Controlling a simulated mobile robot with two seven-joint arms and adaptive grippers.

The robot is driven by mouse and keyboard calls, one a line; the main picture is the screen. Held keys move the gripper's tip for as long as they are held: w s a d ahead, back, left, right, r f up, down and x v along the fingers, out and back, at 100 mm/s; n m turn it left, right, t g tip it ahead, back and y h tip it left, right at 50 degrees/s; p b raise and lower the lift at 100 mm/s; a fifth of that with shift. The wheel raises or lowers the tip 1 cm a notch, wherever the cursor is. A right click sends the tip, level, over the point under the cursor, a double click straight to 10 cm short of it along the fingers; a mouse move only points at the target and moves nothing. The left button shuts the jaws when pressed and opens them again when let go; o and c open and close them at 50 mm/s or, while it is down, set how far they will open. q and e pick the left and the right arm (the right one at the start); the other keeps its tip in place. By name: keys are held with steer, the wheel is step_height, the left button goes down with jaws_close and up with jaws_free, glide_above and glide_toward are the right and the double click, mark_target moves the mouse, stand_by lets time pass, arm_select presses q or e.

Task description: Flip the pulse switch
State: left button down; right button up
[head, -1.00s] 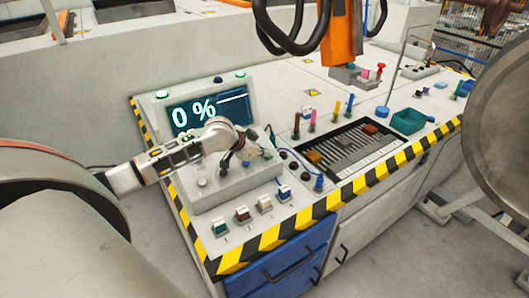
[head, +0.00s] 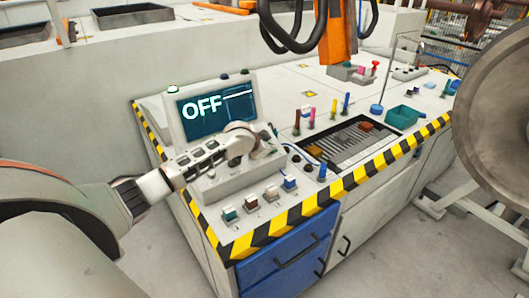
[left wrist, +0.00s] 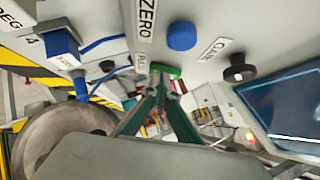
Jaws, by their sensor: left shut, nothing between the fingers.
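The control console (head: 235,237) has a small display box (head: 212,105) whose screen reads OFF. My left gripper (head: 270,150) is over the sloped panel (head: 240,180) below the display. In the left wrist view its two teal fingers (left wrist: 165,85) are together, with nothing held. A green piece (left wrist: 165,71) shows right at the fingertips, beside a small partly covered label (left wrist: 140,62) that seems to begin with PUL. I cannot tell whether the fingers touch it. A blue knob (left wrist: 181,36) and a black knob (left wrist: 240,69) are nearby. My right gripper is not in view.
Several coloured switches, including a green one (head: 230,213) and a blue one (head: 289,183), line the console's front left. A blue plug (left wrist: 62,45) with a cable shows in the wrist view. A slider panel (head: 345,142) and a green tray (head: 402,117) are to the right.

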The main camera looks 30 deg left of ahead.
arm_select(q)
steer(key=shift+s+a+f, duration=0.2)
steer(key=shift+s, duration=0.15)
steer(key=shift+w+a, duration=0.15)
steer(key=shift+r, duration=0.15)
steer(key=shift+w+a+r+p, duration=0.35)
steer(key=shift+a+r+p, duration=0.1)
steer(key=shift+r+p, duration=0.2)
steer(key=shift+w+f, duration=0.1)
steer(key=shift+w, duration=0.1)
steer(key=shift+w+f, duration=0.2)
steer(key=shift+f, duration=0.05)
steer(key=shift+s, duration=0.2)
arm_select(e)
steer(key=shift+w+d+r, duration=0.1)
steer(key=shift+d+r, duration=0.1)
steer(key=shift+r, duration=0.3)
